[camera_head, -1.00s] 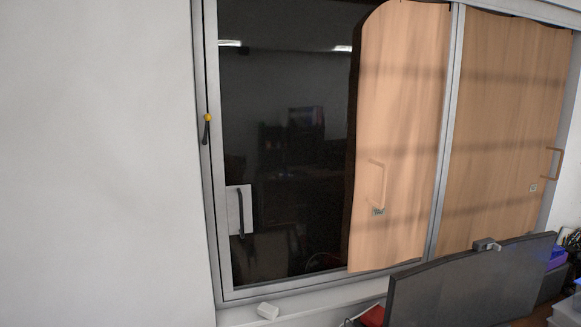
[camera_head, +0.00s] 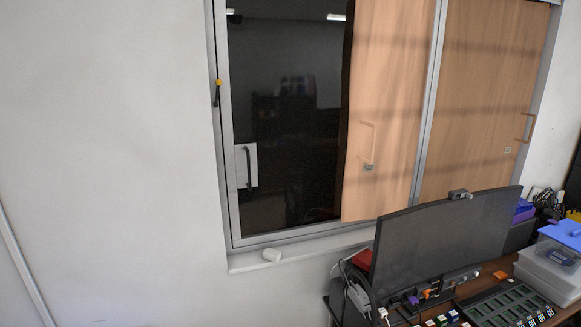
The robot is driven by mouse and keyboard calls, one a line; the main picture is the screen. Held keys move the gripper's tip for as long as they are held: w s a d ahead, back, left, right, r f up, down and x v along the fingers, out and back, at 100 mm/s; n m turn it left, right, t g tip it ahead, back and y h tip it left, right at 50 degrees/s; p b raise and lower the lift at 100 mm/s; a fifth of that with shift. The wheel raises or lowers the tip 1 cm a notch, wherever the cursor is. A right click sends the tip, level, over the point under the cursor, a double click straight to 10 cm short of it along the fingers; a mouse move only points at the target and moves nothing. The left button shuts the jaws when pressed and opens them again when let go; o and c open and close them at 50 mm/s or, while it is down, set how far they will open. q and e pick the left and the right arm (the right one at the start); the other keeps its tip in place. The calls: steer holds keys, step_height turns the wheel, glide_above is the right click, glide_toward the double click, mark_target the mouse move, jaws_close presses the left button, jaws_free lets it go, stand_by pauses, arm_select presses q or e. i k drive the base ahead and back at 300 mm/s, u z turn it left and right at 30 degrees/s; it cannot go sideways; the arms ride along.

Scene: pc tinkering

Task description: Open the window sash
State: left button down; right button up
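The window sash is the dark glass pane (camera_head: 295,125) in a grey metal frame (camera_head: 219,130). A dark vertical handle (camera_head: 248,167) sits on a light plate (camera_head: 239,180) at the pane's lower left. A black latch lever with a yellow knob (camera_head: 218,83) is on the left side of the frame and points down. The sash appears closed against the left frame. A wooden panel (camera_head: 385,110) covers the right part of the glass, and another wooden panel (camera_head: 485,100) stands to its right. Neither of my grippers is in view.
A desk with a large monitor (camera_head: 440,240) stands in front of the window's lower right. Clear boxes (camera_head: 550,268) with a blue lid are at the right. The wall at left is bare.

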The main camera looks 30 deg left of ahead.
mark_target(241, 165)
steer(key=z, duration=0.5)
steer(key=i, duration=0.7)
steer(key=u, duration=1.2)
